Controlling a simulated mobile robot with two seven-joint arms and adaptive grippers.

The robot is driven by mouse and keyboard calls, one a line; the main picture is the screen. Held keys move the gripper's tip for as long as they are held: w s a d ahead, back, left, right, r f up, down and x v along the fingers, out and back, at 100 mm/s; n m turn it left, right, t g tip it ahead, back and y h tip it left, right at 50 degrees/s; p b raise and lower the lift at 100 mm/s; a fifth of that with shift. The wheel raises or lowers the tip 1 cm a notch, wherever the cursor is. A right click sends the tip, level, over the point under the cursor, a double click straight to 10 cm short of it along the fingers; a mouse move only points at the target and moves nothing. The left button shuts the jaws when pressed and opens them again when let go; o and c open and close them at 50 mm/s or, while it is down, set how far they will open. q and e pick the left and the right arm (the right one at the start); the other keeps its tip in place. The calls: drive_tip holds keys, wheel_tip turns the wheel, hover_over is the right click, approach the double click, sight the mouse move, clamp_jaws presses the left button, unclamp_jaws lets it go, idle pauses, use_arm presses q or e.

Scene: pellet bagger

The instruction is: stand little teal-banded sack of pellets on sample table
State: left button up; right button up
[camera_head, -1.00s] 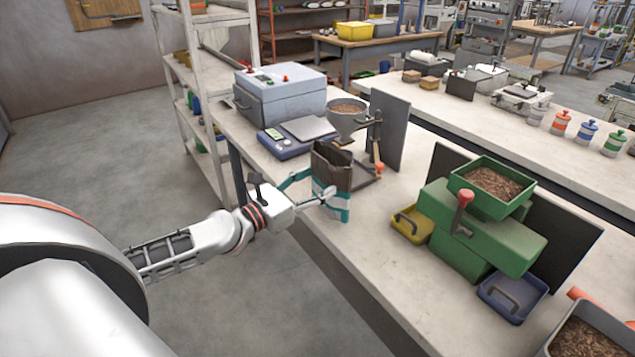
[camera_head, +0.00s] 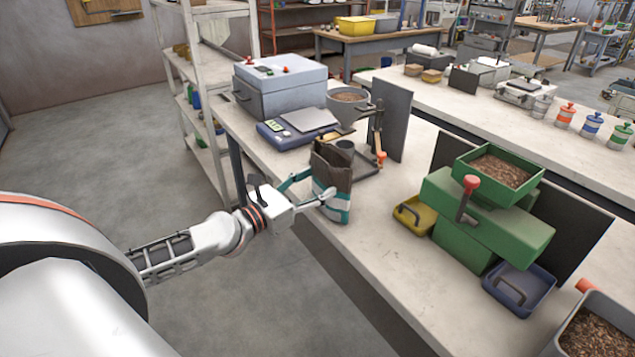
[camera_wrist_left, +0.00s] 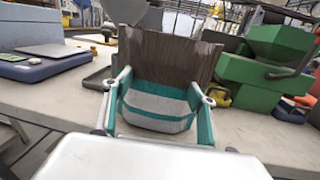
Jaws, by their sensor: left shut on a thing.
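The little sack (camera_head: 333,175) has a dark brown upper part and white and teal bands low down. My left gripper (camera_head: 312,190) is shut on it from the left, and the sack is upright near the front edge of the pale bench (camera_head: 385,235). I cannot tell whether its bottom touches the bench. In the left wrist view the sack (camera_wrist_left: 165,60) stands between the two teal fingers (camera_wrist_left: 160,98), which grip its banded part. Its far side is hidden. No label shows which surface is the sample table. My right gripper is out of view.
Behind the sack are a funnel stand (camera_head: 347,104), a blue scale (camera_head: 290,133) and a grey box machine (camera_head: 282,90). To the right are a green machine (camera_head: 490,220), a yellow tray (camera_head: 413,213) and a blue tray (camera_head: 518,289). A second bench (camera_head: 480,105) stands behind.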

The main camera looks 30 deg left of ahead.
use_arm(q)
drive_tip(key=shift+f, duration=0.2)
drive_tip(key=o, duration=2)
drive_tip(key=shift+v, duration=6)
